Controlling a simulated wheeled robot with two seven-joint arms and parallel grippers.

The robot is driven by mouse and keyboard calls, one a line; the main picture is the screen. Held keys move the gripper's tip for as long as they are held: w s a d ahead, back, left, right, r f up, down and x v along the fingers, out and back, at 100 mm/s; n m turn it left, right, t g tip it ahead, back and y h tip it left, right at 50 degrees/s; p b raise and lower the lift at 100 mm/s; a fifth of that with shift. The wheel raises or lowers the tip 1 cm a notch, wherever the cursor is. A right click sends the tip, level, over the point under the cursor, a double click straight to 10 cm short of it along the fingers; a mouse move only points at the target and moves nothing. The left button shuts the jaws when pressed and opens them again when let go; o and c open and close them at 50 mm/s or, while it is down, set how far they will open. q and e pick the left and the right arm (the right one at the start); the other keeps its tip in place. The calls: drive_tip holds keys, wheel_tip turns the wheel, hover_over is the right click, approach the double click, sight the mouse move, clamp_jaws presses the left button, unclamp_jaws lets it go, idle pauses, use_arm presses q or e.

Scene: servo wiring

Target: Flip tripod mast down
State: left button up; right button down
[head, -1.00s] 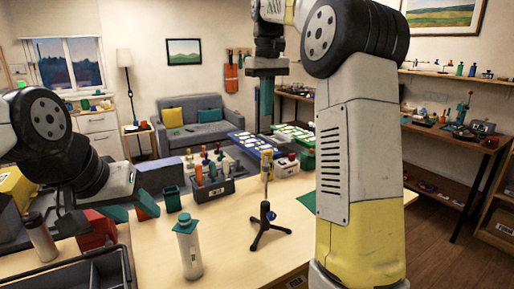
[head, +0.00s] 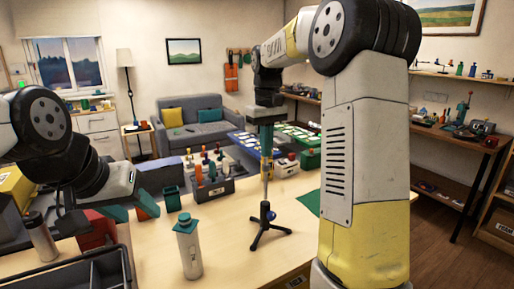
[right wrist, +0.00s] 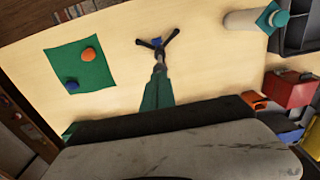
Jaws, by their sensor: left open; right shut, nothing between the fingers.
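The small black tripod (head: 268,228) stands on the table with its legs spread and a blue knob at its hub. Its thin mast (head: 266,190) is upright, with a yellow piece (head: 266,168) at the top. My right gripper (head: 266,150) points down, shut and empty, with its teal fingers at the mast's top; I cannot tell whether they touch it. In the right wrist view the tripod (right wrist: 158,44) lies just beyond the teal fingers (right wrist: 157,95), which hide part of the mast. My left gripper (head: 130,206) is open and empty at the left.
A white bottle with a teal cap (head: 187,248) stands left of the tripod. A tool caddy (head: 213,190) and a teal cup (head: 172,198) stand behind. A grey tray (head: 95,275) is at front left. A green mat (right wrist: 80,65) carries an orange and a blue piece. Table around the tripod is clear.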

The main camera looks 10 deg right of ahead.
sight(266, 185)
wheel_tip(266, 185, down, 12)
drive_tip(key=shift+s+f, duration=0.15)
drive_tip(key=shift+f, duration=0.2)
wheel_tip(266, 185, up, 14)
drive_tip(key=shift+r, duration=0.35)
idle(0.4)
